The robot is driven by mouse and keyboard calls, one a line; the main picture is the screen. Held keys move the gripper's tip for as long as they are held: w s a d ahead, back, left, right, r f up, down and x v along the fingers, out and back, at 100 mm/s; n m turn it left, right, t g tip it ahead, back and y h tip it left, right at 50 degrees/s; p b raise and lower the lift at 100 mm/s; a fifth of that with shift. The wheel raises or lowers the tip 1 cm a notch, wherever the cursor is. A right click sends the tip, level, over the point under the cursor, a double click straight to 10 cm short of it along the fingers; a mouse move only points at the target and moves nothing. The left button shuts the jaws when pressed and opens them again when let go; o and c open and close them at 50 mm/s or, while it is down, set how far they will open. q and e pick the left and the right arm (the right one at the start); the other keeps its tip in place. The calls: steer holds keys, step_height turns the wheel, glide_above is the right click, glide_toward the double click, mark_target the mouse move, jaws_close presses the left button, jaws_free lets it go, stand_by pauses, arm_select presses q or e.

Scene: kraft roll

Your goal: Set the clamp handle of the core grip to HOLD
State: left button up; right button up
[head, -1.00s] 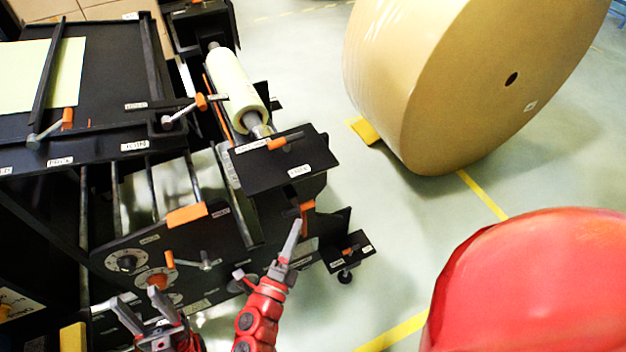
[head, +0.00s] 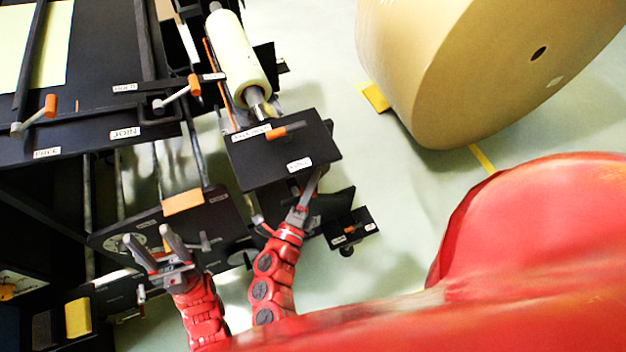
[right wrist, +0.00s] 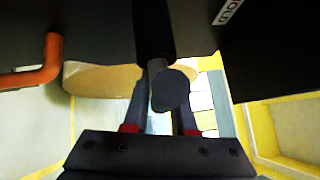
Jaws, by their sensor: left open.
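The core grip's clamp handle (head: 285,130) is an orange grip on a dark lever. It lies on a black plate (head: 262,172) below the pale roll (head: 238,60). A label reading HOLD (head: 299,165) is at the plate's lower right; part of it shows in the right wrist view (right wrist: 233,8). My right gripper (head: 312,182) is at the plate's lower edge. In the right wrist view its fingers show apart at their bases, but a grey round end (right wrist: 170,92) hides their tips. My left gripper (head: 152,240) is open and empty over the lower panel.
Other orange-handled levers (head: 193,86) (head: 50,106) are on the bench at left. An orange hooked handle (right wrist: 40,68) shows at left in the right wrist view. A large brown roll (head: 450,75) stands on the floor at right. Open floor lies between it and the machine.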

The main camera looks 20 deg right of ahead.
mark_target(293, 191)
jaws_close()
steer(key=shift+a+r+n+t+y+b, duration=0.75)
steer(key=shift+n+t+y+b, duration=1)
steer(key=shift+n+y, duration=2.45)
steer(key=shift+a+r+n+t+y+b, duration=0.8)
steer(key=shift+n+t+y, duration=1.6)
steer(key=shift+n, duration=3.75)
steer(key=shift+a+r+n+t+y+b, duration=0.45)
steer(key=shift+a+n+t+y+b, duration=0.95)
steer(key=shift+n+y, duration=2.8)
steer(key=shift+d+n+t+h, duration=0.4)
steer(key=shift+n+t+h, duration=0.25)
steer(key=shift+n, duration=0.5)
steer(key=o, duration=0.5)
jaws_free()
steer(key=shift+o, duration=0.2)
steer(key=shift+s, duration=0.1)
